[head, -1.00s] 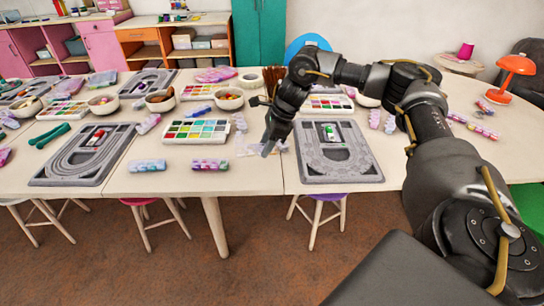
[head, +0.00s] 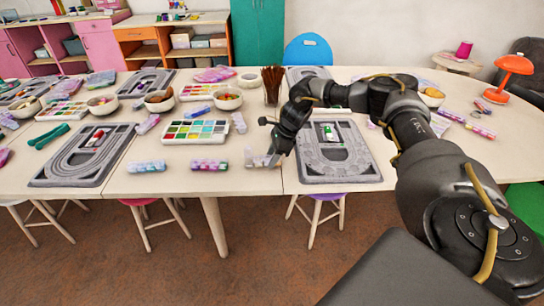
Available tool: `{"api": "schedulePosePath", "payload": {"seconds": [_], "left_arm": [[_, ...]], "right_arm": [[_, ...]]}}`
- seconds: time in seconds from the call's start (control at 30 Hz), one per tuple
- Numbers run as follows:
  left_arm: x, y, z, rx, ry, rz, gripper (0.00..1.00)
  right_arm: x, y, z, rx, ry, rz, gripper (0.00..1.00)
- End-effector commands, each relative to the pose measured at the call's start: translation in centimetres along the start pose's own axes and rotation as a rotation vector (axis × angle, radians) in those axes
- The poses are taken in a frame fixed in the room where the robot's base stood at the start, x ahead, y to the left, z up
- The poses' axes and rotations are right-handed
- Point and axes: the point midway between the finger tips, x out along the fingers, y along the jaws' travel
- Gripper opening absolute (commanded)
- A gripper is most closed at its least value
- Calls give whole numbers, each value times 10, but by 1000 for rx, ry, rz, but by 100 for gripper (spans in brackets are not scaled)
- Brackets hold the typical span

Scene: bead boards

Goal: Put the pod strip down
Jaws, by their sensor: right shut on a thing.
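My right gripper (head: 273,152) points down over the front of the table, just left of the right-hand grey bead board. It is shut on a pale, partly clear pod strip (head: 256,161), low at the table's front; I cannot tell whether the strip touches the top. To its left lie a pink-purple pod strip (head: 209,165) and a blue-lilac pod strip (head: 147,166), roughly in a row with it. The gripper hides part of the held strip. My left gripper is not in view.
Grey bead boards (head: 311,171) lie right of the gripper and at the left (head: 62,177). A paint palette (head: 175,132), a bowl (head: 228,99) and a jar of brushes (head: 272,88) stand behind. The table front is clear between strips and edge.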

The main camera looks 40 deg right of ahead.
Motion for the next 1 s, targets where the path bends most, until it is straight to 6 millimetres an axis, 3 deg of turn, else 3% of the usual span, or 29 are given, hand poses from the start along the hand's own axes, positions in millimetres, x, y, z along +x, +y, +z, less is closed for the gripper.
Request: {"api": "schedulePosePath", "payload": {"seconds": [0.2, 0.23, 0.37, 0.73, 0.87, 1.0], "left_arm": [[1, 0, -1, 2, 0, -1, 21], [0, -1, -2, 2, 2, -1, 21], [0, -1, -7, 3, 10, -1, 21], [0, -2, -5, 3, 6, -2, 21], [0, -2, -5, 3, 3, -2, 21], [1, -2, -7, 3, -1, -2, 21]], "right_arm": [[1, 0, 0, 0, 0, 1, 17], [1, 0, 0, 0, 1, 1, 43], [1, 0, 0, 0, 1, 1, 60], [-5, 0, 1, 0, -1, -1, 61], [-23, -1, 0, 1, -2, -3, 61], [-53, -1, 1, 1, -4, -3, 61]]}}
